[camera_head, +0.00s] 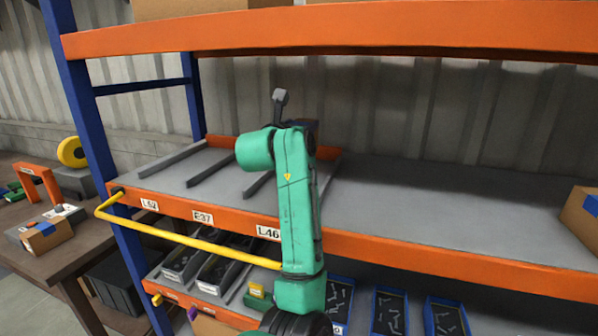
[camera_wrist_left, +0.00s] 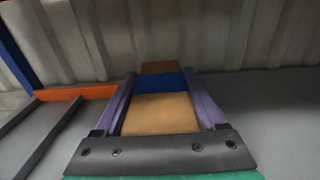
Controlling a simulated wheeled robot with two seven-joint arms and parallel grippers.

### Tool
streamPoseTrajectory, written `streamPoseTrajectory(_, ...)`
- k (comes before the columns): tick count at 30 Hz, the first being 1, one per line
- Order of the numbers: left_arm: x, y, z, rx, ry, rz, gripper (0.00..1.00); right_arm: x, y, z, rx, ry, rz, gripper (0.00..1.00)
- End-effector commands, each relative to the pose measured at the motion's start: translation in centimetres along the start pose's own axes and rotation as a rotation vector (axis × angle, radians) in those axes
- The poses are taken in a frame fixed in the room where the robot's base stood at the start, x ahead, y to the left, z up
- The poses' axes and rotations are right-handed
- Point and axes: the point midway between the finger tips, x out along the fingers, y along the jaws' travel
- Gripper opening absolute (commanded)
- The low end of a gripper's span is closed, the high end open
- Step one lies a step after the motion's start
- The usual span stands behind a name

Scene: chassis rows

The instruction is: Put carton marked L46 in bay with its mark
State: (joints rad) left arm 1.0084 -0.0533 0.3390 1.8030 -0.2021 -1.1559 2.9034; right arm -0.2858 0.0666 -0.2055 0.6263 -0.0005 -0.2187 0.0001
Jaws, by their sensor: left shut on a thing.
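My left gripper (camera_wrist_left: 161,95) is shut on a brown carton (camera_wrist_left: 160,119) with a blue tape band, seen between its purple fingers in the left wrist view. No mark on this carton can be read. In the head view my green left arm reaches over the orange shelf edge and hides most of the gripper and carton. The label L46 (camera_head: 268,233) is on the shelf's front beam, just left of my arm. The bay behind it (camera_head: 250,208) is partly covered by the arm. Whether the carton touches the shelf cannot be told. My right gripper is not in view.
Grey dividers (camera_head: 212,167) separate the bays at left, with labels such as E37 (camera_head: 203,217). A yellow bar (camera_head: 190,240) juts out in front. Another blue-taped carton (camera_head: 580,212) sits at the far right. The shelf (camera_head: 440,205) between is clear. An upper orange beam (camera_head: 400,30) crosses overhead.

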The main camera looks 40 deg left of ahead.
Motion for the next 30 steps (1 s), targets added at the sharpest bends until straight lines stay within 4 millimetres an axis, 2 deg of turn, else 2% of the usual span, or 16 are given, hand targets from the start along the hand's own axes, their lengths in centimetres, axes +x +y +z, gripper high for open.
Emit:
streamPoseTrajectory(4, -0.1, 0.0, -2.7, 0.004, 0.002, 0.001, 0.00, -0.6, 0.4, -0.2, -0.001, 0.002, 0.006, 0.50)
streamPoseTrajectory(11, -0.1, 0.0, -7.1, 0.003, 0.001, 0.001, 0.00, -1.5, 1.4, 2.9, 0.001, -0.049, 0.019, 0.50)
streamPoseTrajectory(15, -0.1, 0.0, -9.4, 0.003, -0.001, 0.001, 0.00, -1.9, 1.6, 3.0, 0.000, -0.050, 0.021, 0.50)
streamPoseTrajectory(21, -0.1, 0.0, -9.7, 0.001, -0.004, 0.001, 0.00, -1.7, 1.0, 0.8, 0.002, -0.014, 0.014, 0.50)
streamPoseTrajectory(25, -0.1, 0.0, -10.0, -0.001, -0.004, 0.000, 0.00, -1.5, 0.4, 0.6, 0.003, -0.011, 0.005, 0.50)
streamPoseTrajectory(26, -0.1, -0.1, -10.1, -0.001, 0.000, 0.000, 0.80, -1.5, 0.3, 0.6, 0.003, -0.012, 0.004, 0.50)
streamPoseTrajectory(27, -0.1, 0.0, -10.1, 0.000, 0.000, 0.000, 0.95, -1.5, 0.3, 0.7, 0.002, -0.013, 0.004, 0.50)
streamPoseTrajectory(28, -0.1, 0.0, -10.1, 0.000, 0.000, 0.000, 1.00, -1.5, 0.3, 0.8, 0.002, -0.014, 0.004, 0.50)
streamPoseTrajectory(30, -0.1, 0.0, -10.1, 0.000, 0.000, 0.000, 1.00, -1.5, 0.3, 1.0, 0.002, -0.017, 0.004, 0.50)
